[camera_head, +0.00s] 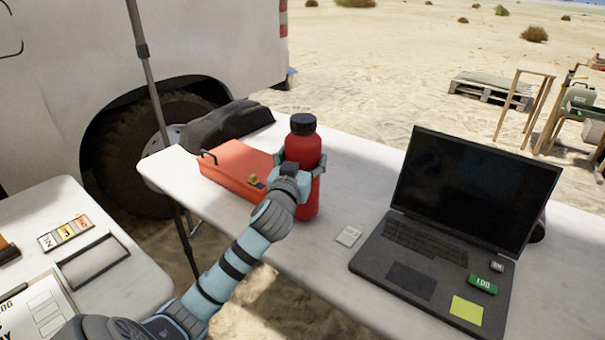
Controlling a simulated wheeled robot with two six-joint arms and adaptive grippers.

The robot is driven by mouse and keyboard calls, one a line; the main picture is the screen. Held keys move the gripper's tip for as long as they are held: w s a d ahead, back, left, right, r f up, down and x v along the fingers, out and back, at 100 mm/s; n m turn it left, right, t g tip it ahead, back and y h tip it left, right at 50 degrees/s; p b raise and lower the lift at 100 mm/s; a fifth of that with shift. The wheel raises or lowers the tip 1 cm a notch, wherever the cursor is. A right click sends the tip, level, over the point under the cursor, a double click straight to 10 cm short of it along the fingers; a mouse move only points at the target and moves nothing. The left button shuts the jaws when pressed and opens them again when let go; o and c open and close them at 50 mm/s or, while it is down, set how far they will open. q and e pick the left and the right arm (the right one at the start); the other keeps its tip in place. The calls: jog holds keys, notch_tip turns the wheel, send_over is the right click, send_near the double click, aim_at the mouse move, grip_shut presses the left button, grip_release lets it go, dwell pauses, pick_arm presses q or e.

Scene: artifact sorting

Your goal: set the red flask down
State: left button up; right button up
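The red flask (306,150) with a black cap stands upright at the middle of the white table, to the right of the orange-red box. My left gripper (299,166) reaches in from the lower left, with its fingers on either side of the flask's body, and looks shut on it. The gripper and wrist hide part of the flask's front. The flask's base is at or very near the table top; I cannot tell whether it touches. My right gripper is not in view.
The orange-red box (232,168) lies close to the left of the flask. An open laptop (462,195) takes up the table's right side. A small white card (348,236) lies between the flask and laptop. A dark cloth-like object (228,122) lies behind the box. A second white table (130,275) is at left.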

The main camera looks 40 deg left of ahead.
pick_arm(q)
notch_tip(320, 180, down, 2)
jog(key=shift+f, duration=0.1)
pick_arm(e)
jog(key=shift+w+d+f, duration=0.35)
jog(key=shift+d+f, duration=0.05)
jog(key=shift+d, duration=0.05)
pick_arm(q)
jog(key=o, duration=1.9)
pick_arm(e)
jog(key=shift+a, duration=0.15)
pick_arm(q)
jog(key=shift+s, duration=0.1)
jog(key=p+v, duration=0.1)
jog(key=v, duration=1.1)
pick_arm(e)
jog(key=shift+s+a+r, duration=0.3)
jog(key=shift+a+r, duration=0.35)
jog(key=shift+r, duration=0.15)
